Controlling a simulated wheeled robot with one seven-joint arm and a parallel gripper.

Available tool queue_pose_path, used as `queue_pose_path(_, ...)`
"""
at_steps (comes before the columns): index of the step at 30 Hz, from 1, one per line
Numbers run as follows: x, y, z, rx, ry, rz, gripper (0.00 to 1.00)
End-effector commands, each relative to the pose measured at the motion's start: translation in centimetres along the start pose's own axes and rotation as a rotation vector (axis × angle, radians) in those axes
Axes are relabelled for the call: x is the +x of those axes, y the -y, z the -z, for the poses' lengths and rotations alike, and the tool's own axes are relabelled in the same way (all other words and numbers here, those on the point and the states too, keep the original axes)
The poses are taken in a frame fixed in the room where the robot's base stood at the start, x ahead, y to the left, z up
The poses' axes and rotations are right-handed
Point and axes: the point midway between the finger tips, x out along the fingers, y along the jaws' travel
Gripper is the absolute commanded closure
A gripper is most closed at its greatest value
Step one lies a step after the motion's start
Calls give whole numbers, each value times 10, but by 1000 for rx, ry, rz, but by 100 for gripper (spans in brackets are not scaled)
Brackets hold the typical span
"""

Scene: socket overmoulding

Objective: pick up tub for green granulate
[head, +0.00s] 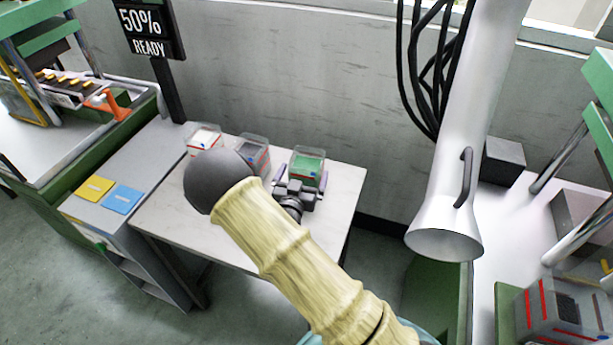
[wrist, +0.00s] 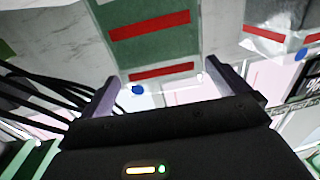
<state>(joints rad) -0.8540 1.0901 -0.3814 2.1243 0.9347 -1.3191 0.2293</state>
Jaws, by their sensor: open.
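The tub of green granulate (head: 307,167) stands on the pale table, the rightmost of three clear tubs in the head view. In the wrist view the tub (wrist: 150,50) shows close up, green with red stripes and a blue dot. My gripper (head: 294,181) is at the near side of this tub. In the wrist view my gripper (wrist: 163,80) is open, with one finger on each side of the tub's lower end. I cannot tell whether the fingers touch it.
A tub with dark contents (head: 255,155) and a tub with white contents (head: 204,138) stand to the left. The pale table (head: 170,215) is bare at its front. A white extraction hood (head: 445,230) hangs at the right. A yellow card and a blue card lie at the left.

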Motion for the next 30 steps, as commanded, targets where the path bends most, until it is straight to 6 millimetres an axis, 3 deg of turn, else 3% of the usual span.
queue_pose_path(5, 2, 0, 1, 1, -1, -1, 0)
queue_pose_path(17, 50, 3, 2, 0, -1, 0, 0)
queue_pose_path(30, 52, 3, 2, 0, -1, 0, 0)
